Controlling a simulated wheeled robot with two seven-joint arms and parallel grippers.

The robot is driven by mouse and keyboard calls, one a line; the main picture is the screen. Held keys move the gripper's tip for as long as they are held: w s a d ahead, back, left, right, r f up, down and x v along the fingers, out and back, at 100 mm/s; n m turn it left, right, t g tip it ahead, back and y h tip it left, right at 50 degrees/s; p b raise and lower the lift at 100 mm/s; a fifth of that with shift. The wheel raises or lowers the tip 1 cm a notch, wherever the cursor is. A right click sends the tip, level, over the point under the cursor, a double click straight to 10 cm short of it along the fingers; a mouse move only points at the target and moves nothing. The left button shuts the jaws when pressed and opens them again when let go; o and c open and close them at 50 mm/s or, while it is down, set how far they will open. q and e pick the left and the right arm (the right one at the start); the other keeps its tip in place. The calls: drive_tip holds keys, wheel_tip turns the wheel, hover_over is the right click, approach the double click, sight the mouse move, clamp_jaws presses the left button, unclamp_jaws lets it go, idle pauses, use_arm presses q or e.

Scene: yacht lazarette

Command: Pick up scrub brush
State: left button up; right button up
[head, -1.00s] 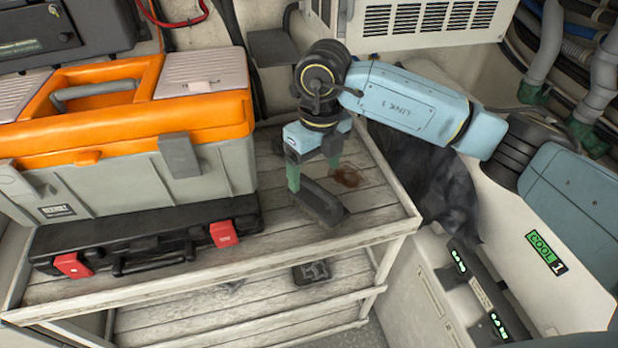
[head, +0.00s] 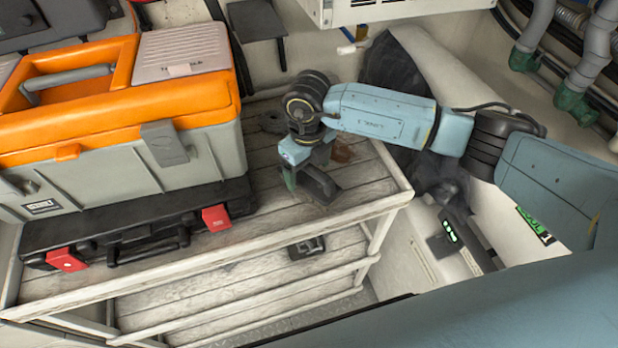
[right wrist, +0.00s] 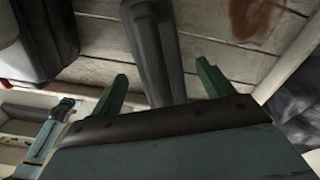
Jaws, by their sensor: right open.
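The scrub brush (head: 320,187) is a dark, long object on the wooden top shelf, right of the black case. My right gripper (head: 306,173) is low over the shelf at the brush, with its green fingers pointing down and open. In the right wrist view the dark brush (right wrist: 157,50) runs lengthwise between the two spread green fingertips (right wrist: 163,82), with a gap visible on each side. My gripper hides part of the brush in the head view. My left gripper is not in view.
An orange and grey toolbox (head: 110,160) sits on a black case with red latches (head: 130,232) to the left. A rusty stain marks the shelf (head: 365,205) behind the brush. A small dark object (head: 306,248) lies on the lower shelf. A dark bag (head: 395,75) is behind my arm.

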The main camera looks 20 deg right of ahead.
wheel_tip(320, 180, down, 2)
drive_tip(key=shift+f, duration=0.15)
drive_tip(key=c, duration=1.2)
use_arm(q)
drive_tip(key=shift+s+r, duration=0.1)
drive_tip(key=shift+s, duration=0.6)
use_arm(e)
drive_tip(key=shift+c, duration=0.2)
